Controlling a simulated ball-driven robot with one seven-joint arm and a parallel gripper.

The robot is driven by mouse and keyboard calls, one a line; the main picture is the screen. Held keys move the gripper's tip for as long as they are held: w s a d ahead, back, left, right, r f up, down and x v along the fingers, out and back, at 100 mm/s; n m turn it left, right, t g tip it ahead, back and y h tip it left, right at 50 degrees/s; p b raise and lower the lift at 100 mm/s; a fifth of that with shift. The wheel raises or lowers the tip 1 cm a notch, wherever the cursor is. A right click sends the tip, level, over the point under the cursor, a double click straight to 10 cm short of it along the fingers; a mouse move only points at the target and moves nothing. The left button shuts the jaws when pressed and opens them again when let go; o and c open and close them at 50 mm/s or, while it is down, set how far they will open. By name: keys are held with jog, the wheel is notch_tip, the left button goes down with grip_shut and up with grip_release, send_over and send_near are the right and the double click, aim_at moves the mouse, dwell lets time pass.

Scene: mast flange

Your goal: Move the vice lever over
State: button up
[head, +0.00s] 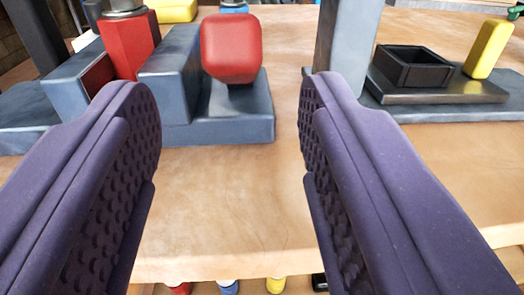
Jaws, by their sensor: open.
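My gripper (230,96) is open and empty, its two purple padded fingers spread wide over the front of the wooden bench. Beyond the fingertips stands a blue-grey vice-like body (178,84) with a stepped base. A rounded red block (231,48), possibly the lever's knob, shows above the base's right part, between the fingertips in the picture and apart from both. A second red block (127,45) stands upright to its left, between blue-grey blocks. I cannot tell for sure which red part is the vice lever. The left finger hides some of the vice's lower left.
A grey post (345,35) rises behind the right finger. To its right, a black open box (412,67) and a tilted yellow block (489,49) sit on a dark base. The bench top (225,200) is bare between the fingers. Coloured items show below its front edge.

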aim_at(233, 77)
jog(key=w+b, duration=0.1)
jog(key=w, duration=0.6)
jog(key=shift+w+b, duration=0.35)
jog(key=shift+b, duration=0.05)
grip_shut()
